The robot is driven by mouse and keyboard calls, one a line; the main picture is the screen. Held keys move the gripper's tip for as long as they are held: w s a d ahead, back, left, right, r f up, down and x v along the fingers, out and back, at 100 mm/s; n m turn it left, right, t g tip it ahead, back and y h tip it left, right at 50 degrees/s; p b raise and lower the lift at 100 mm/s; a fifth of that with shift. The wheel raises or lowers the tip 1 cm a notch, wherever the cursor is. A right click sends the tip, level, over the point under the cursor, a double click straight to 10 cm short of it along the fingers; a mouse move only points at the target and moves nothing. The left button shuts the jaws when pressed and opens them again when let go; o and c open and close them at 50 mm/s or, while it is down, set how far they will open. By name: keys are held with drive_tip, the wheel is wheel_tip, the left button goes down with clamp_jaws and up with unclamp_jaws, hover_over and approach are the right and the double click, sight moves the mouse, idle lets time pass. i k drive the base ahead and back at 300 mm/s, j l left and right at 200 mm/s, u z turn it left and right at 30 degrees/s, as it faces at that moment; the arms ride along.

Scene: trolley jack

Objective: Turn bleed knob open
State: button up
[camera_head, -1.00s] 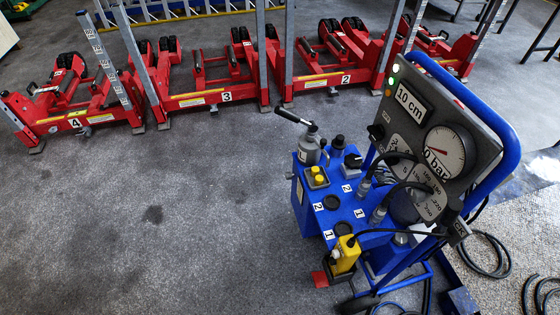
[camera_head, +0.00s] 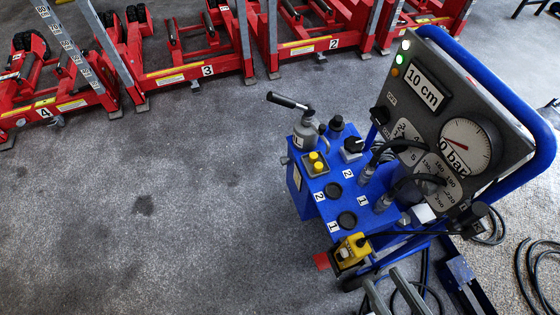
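A blue trolley (camera_head: 318,200) stands right of centre, with a tilted dark gauge panel. No knob carries a readable bleed label. Dark knobs on the trolley top sit beside the grey pump (camera_head: 305,135) with its black-handled lever (camera_head: 290,101): a round one (camera_head: 336,125) and a wider black one (camera_head: 352,148). Another black knob (camera_head: 380,114) is on the panel's left edge. Two grey parallel bars at the bottom edge look like my gripper (camera_head: 381,278). They are apart with nothing between them, below the trolley's front in the picture and clear of the knobs. The rest of it is out of frame.
A yellow box (camera_head: 352,250) hangs at the trolley's front corner. Black hoses (camera_head: 538,270) lie on the floor at right. Red numbered jack units (camera_head: 195,60) line the back. The grey floor (camera_head: 150,220) at left is clear.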

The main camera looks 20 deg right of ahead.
sight(284, 160)
drive_tip(key=u, duration=0.65)
drive_tip(key=i+j+u, duration=0.25)
drive_tip(key=u, duration=0.15)
drive_tip(key=i+j+u, duration=0.15)
drive_tip(key=u, duration=0.3)
drive_tip(key=i+u, duration=0.4)
drive_tip(key=i, duration=0.65)
drive_tip(key=i+j+z, duration=0.15)
drive_tip(key=i, duration=1.05)
drive_tip(key=i+z, duration=0.15)
drive_tip(key=z, duration=2.85)
